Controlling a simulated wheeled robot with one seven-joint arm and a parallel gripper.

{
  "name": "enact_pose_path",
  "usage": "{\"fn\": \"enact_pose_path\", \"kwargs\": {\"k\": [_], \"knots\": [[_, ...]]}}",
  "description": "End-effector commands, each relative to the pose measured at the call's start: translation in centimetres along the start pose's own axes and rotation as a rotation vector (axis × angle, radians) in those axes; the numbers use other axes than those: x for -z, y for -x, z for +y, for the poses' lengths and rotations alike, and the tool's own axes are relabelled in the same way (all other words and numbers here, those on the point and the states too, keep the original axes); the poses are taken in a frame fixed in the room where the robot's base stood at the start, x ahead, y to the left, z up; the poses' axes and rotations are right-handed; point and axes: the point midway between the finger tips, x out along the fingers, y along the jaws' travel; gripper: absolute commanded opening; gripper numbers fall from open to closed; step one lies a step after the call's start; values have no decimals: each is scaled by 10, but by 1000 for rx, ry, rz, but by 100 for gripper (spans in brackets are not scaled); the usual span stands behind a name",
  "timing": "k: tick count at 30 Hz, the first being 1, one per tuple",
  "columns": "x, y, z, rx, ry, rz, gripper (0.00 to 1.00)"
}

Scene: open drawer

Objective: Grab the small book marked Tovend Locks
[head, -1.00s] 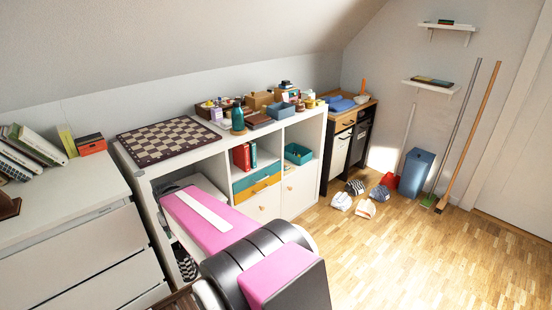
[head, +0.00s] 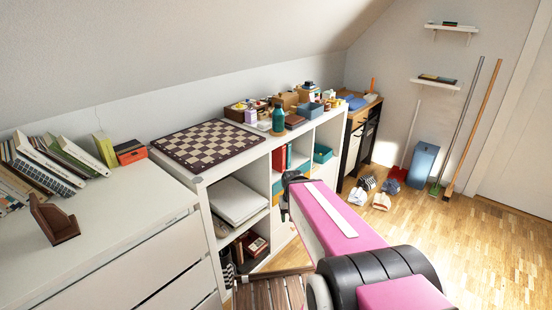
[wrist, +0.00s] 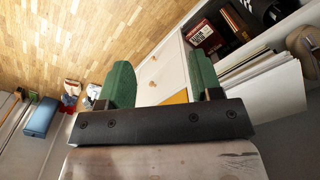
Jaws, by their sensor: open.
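I cannot read the name Tovend Locks on any book. Red books (head: 284,157) stand in an upper cubby of the white shelf unit (head: 203,200) in the head view. Several dark red books (head: 256,245) are in its lower left cubby; dark red books also show in the wrist view (wrist: 203,34). More books (head: 45,160) lean on the dresser at left. My gripper (wrist: 162,80) is open, with nothing between its green fingertips.
White folders or papers (wrist: 265,85) stick out close to the right finger in the wrist view. A chessboard (head: 208,141) and a green bottle (head: 278,118) stand on the unit. A slatted wooden seat (head: 272,292) is low in front. Floor (head: 480,230) at right is clear.

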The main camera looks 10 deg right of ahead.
Motion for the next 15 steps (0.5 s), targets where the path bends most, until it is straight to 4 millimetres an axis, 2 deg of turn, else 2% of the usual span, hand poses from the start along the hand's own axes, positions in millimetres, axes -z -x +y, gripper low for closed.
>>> {"fn": "enact_pose_path", "kwargs": {"k": [2, 4, 5, 11, 15], "knots": [[0, 0, 0, 0, 0, 0, 59], [0, 0, 0, 1, 1, 0, 43], [1, 0, 0, 4, 3, 0, 38], [18, -8, -8, 123, 77, 17, 38], [45, -15, -17, 300, 191, 83, 38]]}}
